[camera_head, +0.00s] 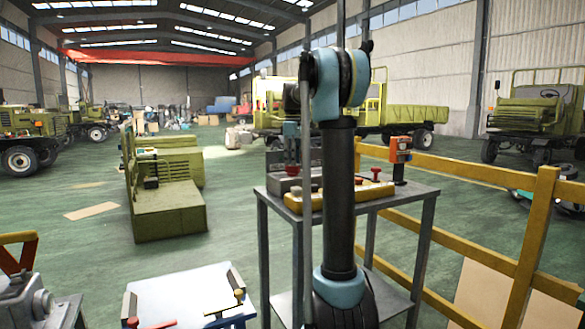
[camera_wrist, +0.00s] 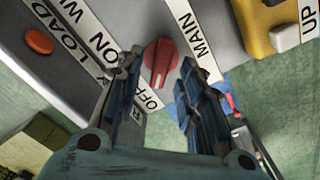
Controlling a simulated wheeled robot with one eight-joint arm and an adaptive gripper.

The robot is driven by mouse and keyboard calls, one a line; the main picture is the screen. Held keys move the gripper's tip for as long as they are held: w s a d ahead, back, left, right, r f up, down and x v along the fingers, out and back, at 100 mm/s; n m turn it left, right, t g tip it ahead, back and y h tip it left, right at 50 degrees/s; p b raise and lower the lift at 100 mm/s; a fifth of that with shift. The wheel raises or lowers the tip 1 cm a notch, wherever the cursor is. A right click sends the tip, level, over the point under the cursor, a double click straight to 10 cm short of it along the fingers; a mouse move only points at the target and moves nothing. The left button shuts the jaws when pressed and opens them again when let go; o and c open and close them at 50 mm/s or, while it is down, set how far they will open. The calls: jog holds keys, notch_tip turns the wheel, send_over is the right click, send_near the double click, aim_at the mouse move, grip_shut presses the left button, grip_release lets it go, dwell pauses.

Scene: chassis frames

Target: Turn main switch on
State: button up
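The main switch is a red rotary knob (camera_wrist: 160,62) on a grey box (camera_wrist: 215,25), beside a white MAIN label (camera_wrist: 190,30). ON and OFF labels lie along its left and lower side, partly covered by a finger. Its raised ridge runs nearly up and down in the wrist view, with the lower end near OFF. My gripper (camera_wrist: 162,65) is open, with one finger on each side of the knob and small gaps showing.
A yellow control box (camera_wrist: 278,25) with an UP label sits beside the grey box. An orange button (camera_wrist: 38,41) is near the LOAD label. The metal table (camera_head: 408,193) stands by a yellow railing (camera_head: 540,215).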

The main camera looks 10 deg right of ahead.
aim_at(292, 170)
jog(key=shift+f, duration=1.35)
